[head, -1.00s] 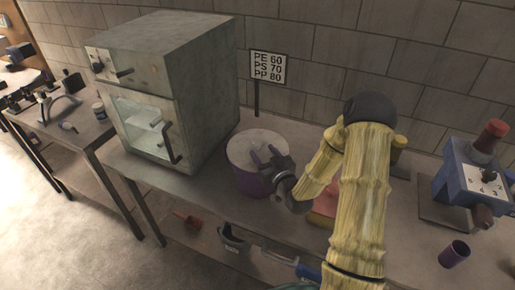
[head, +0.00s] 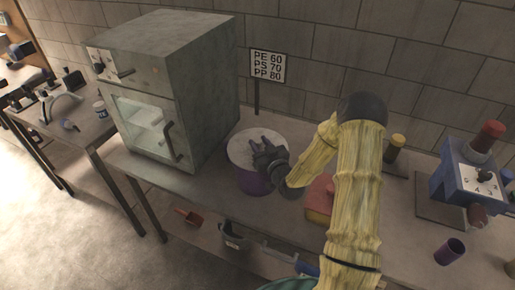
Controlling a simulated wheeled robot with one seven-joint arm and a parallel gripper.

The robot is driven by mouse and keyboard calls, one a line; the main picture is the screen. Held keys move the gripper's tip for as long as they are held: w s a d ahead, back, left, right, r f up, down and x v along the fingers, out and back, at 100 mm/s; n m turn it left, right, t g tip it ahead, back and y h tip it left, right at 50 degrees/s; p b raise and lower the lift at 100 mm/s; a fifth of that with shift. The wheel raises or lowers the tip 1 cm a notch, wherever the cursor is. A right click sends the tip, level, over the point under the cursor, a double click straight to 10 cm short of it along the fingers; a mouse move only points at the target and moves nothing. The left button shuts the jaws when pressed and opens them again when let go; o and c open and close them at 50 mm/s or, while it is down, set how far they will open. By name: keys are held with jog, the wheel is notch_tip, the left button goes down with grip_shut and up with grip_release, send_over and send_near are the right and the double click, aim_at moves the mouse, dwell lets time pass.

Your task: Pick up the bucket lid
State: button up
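A purple bucket (head: 251,182) stands on the bench just right of the oven. Its pale grey round lid (head: 243,148) sits on top of it. My gripper (head: 256,142) is over the lid, with its two fingers pointing left and apart, and nothing shows between them. I cannot tell whether the fingertips touch the lid. My wrist hides the lid's right part.
A tall grey oven (head: 170,95) stands close on the left. A sign on a post (head: 268,67) is behind the bucket. A red and yellow block (head: 319,200) lies to the right, under my arm. A blue machine (head: 470,180) and a purple cup (head: 450,251) are farther right.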

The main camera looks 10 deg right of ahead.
jog(key=c, duration=0.6)
jog(key=shift+o, duration=0.2)
notch_tip(320, 180, up, 10)
jog(key=b, duration=0.1)
jog(key=shift+b, duration=0.4)
jog(key=shift+a, duration=0.1)
